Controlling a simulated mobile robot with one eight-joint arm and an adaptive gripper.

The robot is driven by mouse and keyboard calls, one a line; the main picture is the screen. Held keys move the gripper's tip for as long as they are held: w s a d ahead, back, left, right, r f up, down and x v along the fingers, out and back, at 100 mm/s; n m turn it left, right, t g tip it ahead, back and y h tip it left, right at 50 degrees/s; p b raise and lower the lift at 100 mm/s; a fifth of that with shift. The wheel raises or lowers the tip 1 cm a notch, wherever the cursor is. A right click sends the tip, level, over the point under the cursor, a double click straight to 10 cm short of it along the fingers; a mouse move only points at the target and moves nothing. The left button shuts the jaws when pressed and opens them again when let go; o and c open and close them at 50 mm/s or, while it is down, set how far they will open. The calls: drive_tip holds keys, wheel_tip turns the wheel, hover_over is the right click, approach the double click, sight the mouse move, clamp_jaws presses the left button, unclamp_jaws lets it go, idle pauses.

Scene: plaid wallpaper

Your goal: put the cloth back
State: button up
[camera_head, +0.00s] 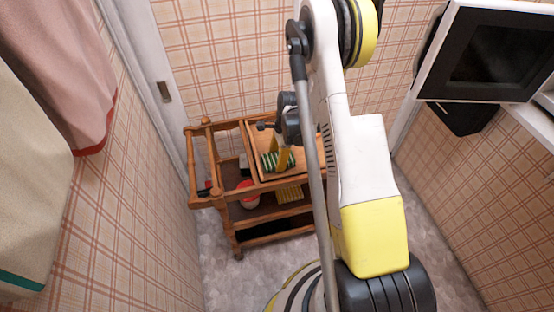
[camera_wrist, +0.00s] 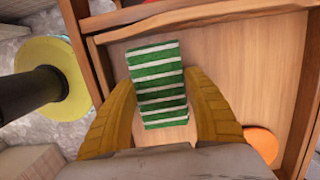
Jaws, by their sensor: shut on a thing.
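The green-and-white striped cloth (camera_wrist: 158,84) is a folded block between the two yellow fingers of my gripper (camera_wrist: 160,92) in the wrist view. The fingers are shut on its two sides. In the head view the cloth (camera_head: 270,162) is at the top tray of a wooden trolley (camera_head: 205,128), with my gripper (camera_head: 280,155) on it from above. The wrist view shows the bare tray floor (camera_wrist: 235,50) and wooden tray rim (camera_wrist: 190,16) around it. I cannot tell whether the cloth touches the tray floor.
An orange round item (camera_wrist: 262,143) lies right of my gripper, partly hidden. A red-and-white container (camera_head: 246,192) and a yellow item (camera_head: 288,193) sit on the trolley's lower shelf. Hanging cloths (camera_head: 25,190) are at the left wall. A dark-screened white unit (camera_head: 490,52) is upper right.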

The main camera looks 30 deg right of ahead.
drive_tip(key=o, duration=1.3)
drive_tip(key=shift+o, duration=0.2)
wheel_tip(320, 180, up, 12)
drive_tip(key=d+p, duration=0.2)
drive_tip(key=p, duration=0.3)
wheel_tip(320, 180, up, 8)
drive_tip(key=n+t, duration=0.1)
drive_tip(key=n, duration=0.2)
hover_over(276, 161)
drive_tip(key=s+a+r+n+t+h, duration=0.1)
drive_tip(key=s+a+r+n, duration=0.15)
drive_tip(key=r, duration=0.25)
drive_tip(key=s+a+r+n+t+h, duration=0.1)
drive_tip(key=s+a+r+n, duration=0.1)
drive_tip(key=a+r+n, duration=0.3)
drive_tip(key=s+a+r+n+t, duration=0.1)
drive_tip(key=s+a+r+n, duration=0.2)
drive_tip(key=s+r+n, duration=0.1)
drive_tip(key=s+a+r+n+t, duration=0.2)
drive_tip(key=s+a+r+n, duration=0.1)
drive_tip(key=s+n, duration=0.3)
drive_tip(key=shift+s+a+r+n+t, duration=0.35)
drive_tip(key=shift+s+r, duration=0.2)
drive_tip(key=shift+s, duration=0.7)
